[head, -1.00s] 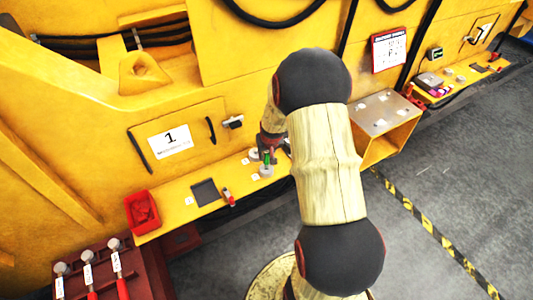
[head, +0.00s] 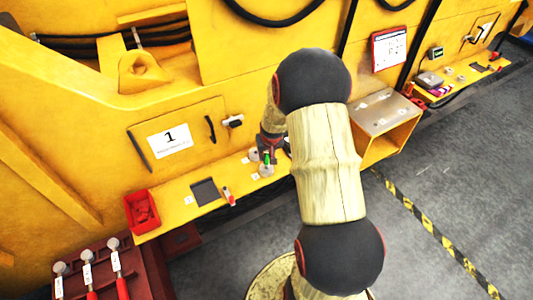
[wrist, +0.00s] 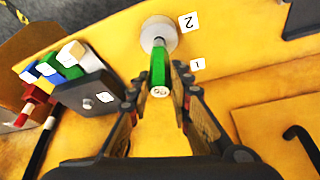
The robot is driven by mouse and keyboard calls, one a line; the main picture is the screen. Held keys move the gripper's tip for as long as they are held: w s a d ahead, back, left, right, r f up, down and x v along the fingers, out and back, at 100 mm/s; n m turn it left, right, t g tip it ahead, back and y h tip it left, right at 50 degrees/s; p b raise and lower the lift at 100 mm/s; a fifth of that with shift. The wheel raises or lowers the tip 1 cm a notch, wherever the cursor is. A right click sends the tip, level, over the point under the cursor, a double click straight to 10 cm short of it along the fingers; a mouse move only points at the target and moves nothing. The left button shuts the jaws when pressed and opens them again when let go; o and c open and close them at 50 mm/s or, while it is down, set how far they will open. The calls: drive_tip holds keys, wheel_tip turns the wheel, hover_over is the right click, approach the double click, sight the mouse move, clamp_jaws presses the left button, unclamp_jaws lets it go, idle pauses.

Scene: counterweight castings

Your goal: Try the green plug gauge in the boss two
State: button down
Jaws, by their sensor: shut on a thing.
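The green plug gauge (wrist: 158,68) is held between the fingers of my gripper (wrist: 158,100), its numbered handle end towards the wrist camera. Its far end meets the round grey boss two (wrist: 172,34), beside the label "2". I cannot tell how far, if at all, the tip is inside the bore. In the head view, the green handle (head: 267,158) shows at my gripper (head: 268,150), just above boss two (head: 266,171). Another grey boss (head: 253,154) lies closer to the wall; in the wrist view my gripper hides it, leaving only its label "1" (wrist: 197,65).
A dark block (wrist: 85,95) with several coloured handles stands on the yellow ledge (head: 178,193). The ledge also bears a red bin (head: 141,210), a dark pad (head: 205,192) and a small red-and-white item (head: 228,195). An open yellow box (head: 385,115) stands right of my arm.

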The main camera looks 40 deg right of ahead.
drive_tip(key=shift+f+b, duration=0.35)
drive_tip(key=shift+f, duration=0.1)
idle(1.1)
drive_tip(key=c, duration=1.5)
unclamp_jaws()
drive_tip(key=shift+c, duration=0.2)
drive_tip(key=shift+r, duration=0.15)
drive_tip(key=w+d+p+v, duration=0.1)
drive_tip(key=p+v, duration=0.2)
drive_tip(key=v, duration=0.8)
drive_tip(key=w+d+r+p+v, duration=0.1)
drive_tip(key=p+v, duration=0.3)
drive_tip(key=v, duration=0.8)
drive_tip(key=shift+w+r, duration=0.25)
drive_tip(key=shift+w, duration=0.5)
